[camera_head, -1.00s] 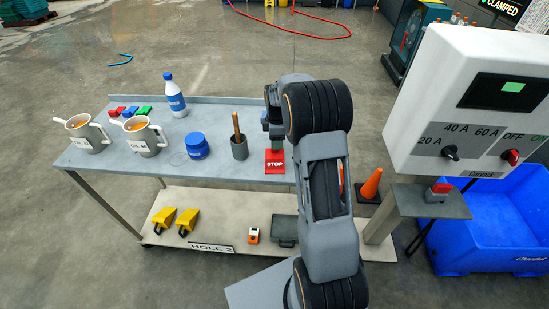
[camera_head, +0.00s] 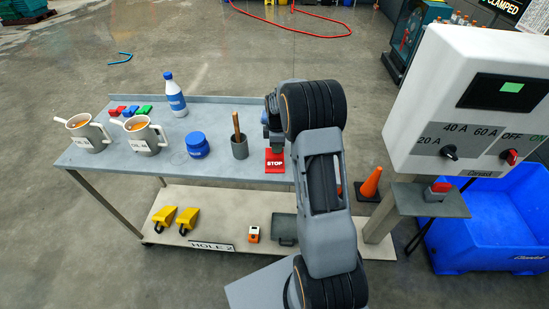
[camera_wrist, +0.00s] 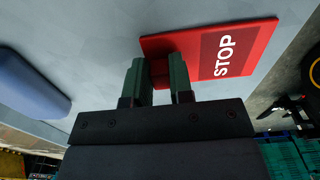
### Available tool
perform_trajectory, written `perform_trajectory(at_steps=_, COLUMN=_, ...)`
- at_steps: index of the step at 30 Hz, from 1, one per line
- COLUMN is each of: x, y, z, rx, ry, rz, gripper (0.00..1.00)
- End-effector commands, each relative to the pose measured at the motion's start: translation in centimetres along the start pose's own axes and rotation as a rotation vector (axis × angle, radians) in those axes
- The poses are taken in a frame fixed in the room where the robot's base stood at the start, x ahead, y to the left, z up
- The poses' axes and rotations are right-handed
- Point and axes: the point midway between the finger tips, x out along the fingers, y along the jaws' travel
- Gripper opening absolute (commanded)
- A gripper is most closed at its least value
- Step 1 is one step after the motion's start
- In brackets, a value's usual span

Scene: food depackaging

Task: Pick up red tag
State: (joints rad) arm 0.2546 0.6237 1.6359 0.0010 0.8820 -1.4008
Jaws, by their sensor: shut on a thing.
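The red tag (camera_head: 275,163), marked STOP in white, is at the right end of the grey table, below my gripper (camera_head: 277,148). In the wrist view the red tag (camera_wrist: 225,52) extends to the upper right from the fingers. My gripper (camera_wrist: 158,75) has its two green fingers on either side of a small red block at the tag's near left part, shut on it. The tag looks flat on or very close to the table; I cannot tell if it is clear of the surface.
A grey cup (camera_head: 239,150) with a brown stick stands just left of the tag. A blue jar (camera_head: 197,146), a bottle (camera_head: 174,97) and two mugs (camera_head: 145,136) stand further left. A grey control box (camera_head: 465,95) rises at the right.

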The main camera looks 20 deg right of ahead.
Motion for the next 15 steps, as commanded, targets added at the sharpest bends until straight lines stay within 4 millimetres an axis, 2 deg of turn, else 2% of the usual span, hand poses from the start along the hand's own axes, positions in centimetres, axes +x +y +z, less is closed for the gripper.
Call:
perform_trajectory(at_steps=1, x=-0.01, y=0.0, z=0.0, rx=0.0, ry=0.0, rz=0.0, gripper=0.06)
perform_trajectory(at_steps=3, x=-0.01, y=0.0, z=0.0, rx=0.0, ry=0.0, rz=0.0, gripper=0.0)
perform_trajectory(at_steps=15, x=-0.71, y=0.06, z=-0.01, rx=0.0, ry=0.0, rz=0.002, gripper=0.0)
